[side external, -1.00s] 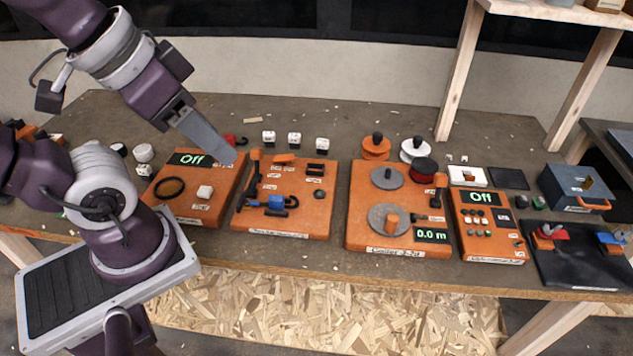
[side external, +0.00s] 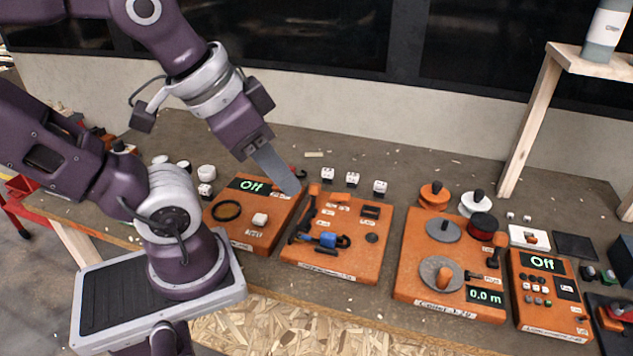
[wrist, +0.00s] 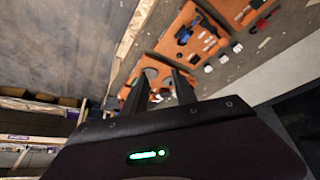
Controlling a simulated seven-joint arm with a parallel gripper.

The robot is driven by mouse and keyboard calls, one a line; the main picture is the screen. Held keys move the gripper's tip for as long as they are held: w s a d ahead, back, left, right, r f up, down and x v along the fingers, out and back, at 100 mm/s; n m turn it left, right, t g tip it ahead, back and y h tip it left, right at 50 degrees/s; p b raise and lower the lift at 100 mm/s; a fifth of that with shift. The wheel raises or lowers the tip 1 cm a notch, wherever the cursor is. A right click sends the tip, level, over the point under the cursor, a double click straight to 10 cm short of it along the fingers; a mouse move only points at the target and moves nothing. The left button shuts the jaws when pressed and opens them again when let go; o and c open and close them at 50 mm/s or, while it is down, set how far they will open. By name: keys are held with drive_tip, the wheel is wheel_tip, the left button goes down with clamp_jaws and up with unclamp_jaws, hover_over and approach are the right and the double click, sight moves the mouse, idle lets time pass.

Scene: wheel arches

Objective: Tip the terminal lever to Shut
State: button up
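An orange board (side external: 352,268) stands on the bench with a black lever (side external: 305,214) on its left side, tipped with an orange handle (side external: 314,189). A blue part (side external: 328,240) with black pieces sits in front of the lever. The small labels are too blurred to read, so I cannot tell which control is the terminal lever. My gripper (side external: 291,187) points down just left of the orange handle, seemingly apart from it. In the wrist view my gripper (wrist: 161,86) shows two separated fingers with nothing between them. The same board shows in the wrist view (wrist: 208,42).
Left is an orange box (side external: 262,236) with a display reading Off. Right are a board with grey discs (side external: 410,262) and another box reading Off (side external: 548,312). Several white cubes (side external: 352,179) stand behind. A wooden shelf (side external: 530,125) rises at the back right.

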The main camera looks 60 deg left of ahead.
drive_tip(key=w+a+n, duration=0.1)
drive_tip(key=w, duration=0.2)
drive_tip(key=w+a+r+g, duration=0.1)
drive_tip(key=w+a, duration=0.1)
drive_tip(key=w+a+n, duration=0.1)
drive_tip(key=w, duration=0.2)
drive_tip(key=shift+w+a+r+n+g+y, duration=0.25)
drive_tip(key=shift+w+r+n+g+y, duration=0.05)
drive_tip(key=shift+w+g, duration=0.1)
clamp_jaws()
drive_tip(key=w+a+f+n+g, duration=0.2)
drive_tip(key=w+a, duration=0.5)
drive_tip(key=w+a+f+n+g, duration=0.1)
drive_tip(key=w+a+f+n, duration=0.1)
drive_tip(key=a+f, duration=0.4)
drive_tip(key=w+a+f+n+g+h, duration=0.1)
drive_tip(key=w+a+f+n, duration=0.1)
drive_tip(key=a+f, duration=0.5)
drive_tip(key=w+a, duration=0.1)
drive_tip(key=a, duration=0.2)
drive_tip(key=shift+w+a+f, duration=0.2)
drive_tip(key=shift+w+a, duration=0.1)
drive_tip(key=shift+w, duration=0.1)
